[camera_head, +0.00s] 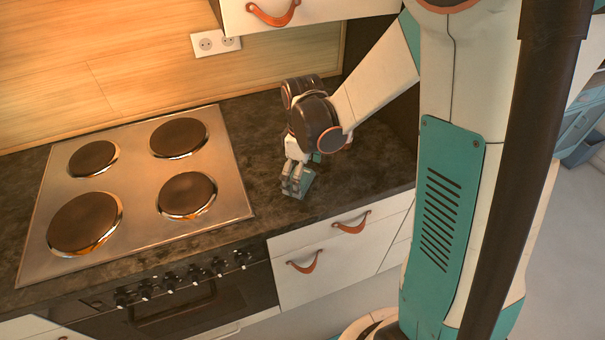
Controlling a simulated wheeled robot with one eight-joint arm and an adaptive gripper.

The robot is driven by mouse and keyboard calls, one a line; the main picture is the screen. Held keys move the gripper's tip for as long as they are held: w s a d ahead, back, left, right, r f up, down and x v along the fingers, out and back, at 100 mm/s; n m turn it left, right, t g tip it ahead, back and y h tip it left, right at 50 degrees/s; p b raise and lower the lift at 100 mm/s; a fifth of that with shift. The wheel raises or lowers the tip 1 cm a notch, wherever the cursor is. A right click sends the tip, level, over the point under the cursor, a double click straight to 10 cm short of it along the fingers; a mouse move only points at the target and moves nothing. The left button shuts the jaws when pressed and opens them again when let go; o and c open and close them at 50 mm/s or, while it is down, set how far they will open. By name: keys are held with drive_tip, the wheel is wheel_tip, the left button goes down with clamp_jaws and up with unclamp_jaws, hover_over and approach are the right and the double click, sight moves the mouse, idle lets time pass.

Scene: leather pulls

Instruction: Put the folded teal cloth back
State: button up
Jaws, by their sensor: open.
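My gripper (297,186) points down at the dark countertop, right of the hob, with its pale fingers low over or at the surface. It is open. A small teal patch (308,180) shows right beside the fingers; I cannot tell whether it is the folded teal cloth or part of my gripper. No other cloth is clearly visible, and the wrist and fingers hide part of the counter there.
A steel hob (131,201) with several dark plates fills the left counter. Below are an oven (190,312) with knobs and white drawer fronts (325,265) with leather pulls. A wall cabinet (325,8) hangs above. Bare counter (375,175) lies right of my gripper.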

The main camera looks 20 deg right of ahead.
sight(303, 178)
wheel_tip(303, 178, up, 11)
drive_tip(key=p, duration=0.3)
drive_tip(key=s+r+m+t, duration=0.7)
drive_tip(key=s+r+m, duration=0.2)
drive_tip(key=s, duration=0.5)
drive_tip(key=shift+s+a+r, duration=0.2)
drive_tip(key=shift+a+r, duration=0.1)
drive_tip(key=shift+r, duration=0.55)
